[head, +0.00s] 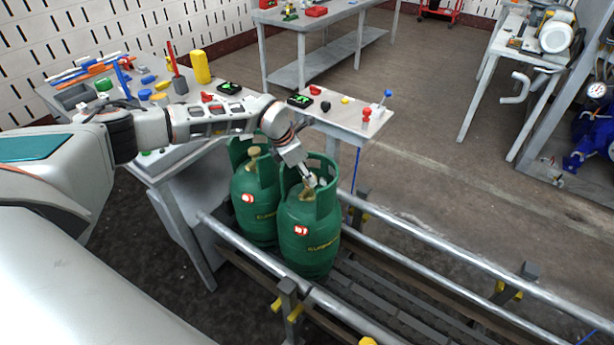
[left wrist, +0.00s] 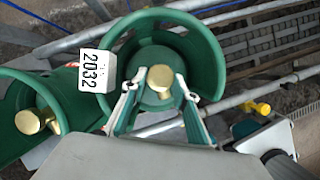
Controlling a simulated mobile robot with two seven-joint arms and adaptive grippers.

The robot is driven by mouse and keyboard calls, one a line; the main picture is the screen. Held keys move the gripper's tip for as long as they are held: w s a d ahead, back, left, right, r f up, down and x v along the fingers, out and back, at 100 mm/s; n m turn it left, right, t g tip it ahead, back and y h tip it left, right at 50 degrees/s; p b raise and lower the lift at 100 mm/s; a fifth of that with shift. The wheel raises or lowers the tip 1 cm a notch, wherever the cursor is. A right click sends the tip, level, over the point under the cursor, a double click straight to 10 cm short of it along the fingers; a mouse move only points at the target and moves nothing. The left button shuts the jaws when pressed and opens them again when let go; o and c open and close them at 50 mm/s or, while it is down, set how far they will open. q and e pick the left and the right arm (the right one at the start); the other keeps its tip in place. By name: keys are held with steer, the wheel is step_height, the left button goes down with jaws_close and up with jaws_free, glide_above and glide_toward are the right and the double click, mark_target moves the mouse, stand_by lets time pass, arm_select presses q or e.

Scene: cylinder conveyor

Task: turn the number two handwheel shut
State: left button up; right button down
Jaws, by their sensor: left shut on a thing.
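Two green gas cylinders stand side by side on the conveyor: a rear one (head: 252,200) and a front one (head: 310,240), each with a collar around its brass valve. My left gripper (head: 313,184) reaches down into the front cylinder's collar. In the left wrist view its two fingers (left wrist: 160,92) sit on either side of the round brass handwheel (left wrist: 160,77), shut on it. The other cylinder's brass handwheel (left wrist: 29,121) is free, at the left. A white tag marked 2032 (left wrist: 97,71) is by the gripped cylinder's collar. My right gripper is not in view.
Metal guide rails (head: 430,240) run along both sides of the conveyor, which is empty toward the lower right. A small table (head: 345,125) with coloured parts stands behind the cylinders. A cluttered workbench (head: 150,165) is at the left.

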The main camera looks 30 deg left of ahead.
arm_select(q)
steer(key=m+b, duration=0.1)
steer(key=m, duration=0.1)
steer(key=m+g+h+b, duration=0.1)
steer(key=shift+w+a+f+m, duration=0.15)
steer(key=shift+a+f+m, duration=0.05)
steer(key=shift+m, duration=0.2)
steer(key=m+g+b, duration=0.1)
steer(key=m+b, duration=0.2)
steer(key=shift+w+m, duration=0.15)
steer(key=shift+m, duration=0.25)
steer(key=shift+m+g+h+b, duration=0.3)
steer(key=shift+m+g+b, duration=0.1)
steer(key=shift+m, duration=0.1)
steer(key=shift+a+r+m, duration=0.1)
steer(key=shift+r+m, duration=0.05)
steer(key=shift+m, duration=0.25)
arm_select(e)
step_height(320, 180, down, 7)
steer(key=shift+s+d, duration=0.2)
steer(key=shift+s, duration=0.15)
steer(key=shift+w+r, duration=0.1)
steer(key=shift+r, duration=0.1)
arm_select(q)
steer(key=o, duration=1.1)
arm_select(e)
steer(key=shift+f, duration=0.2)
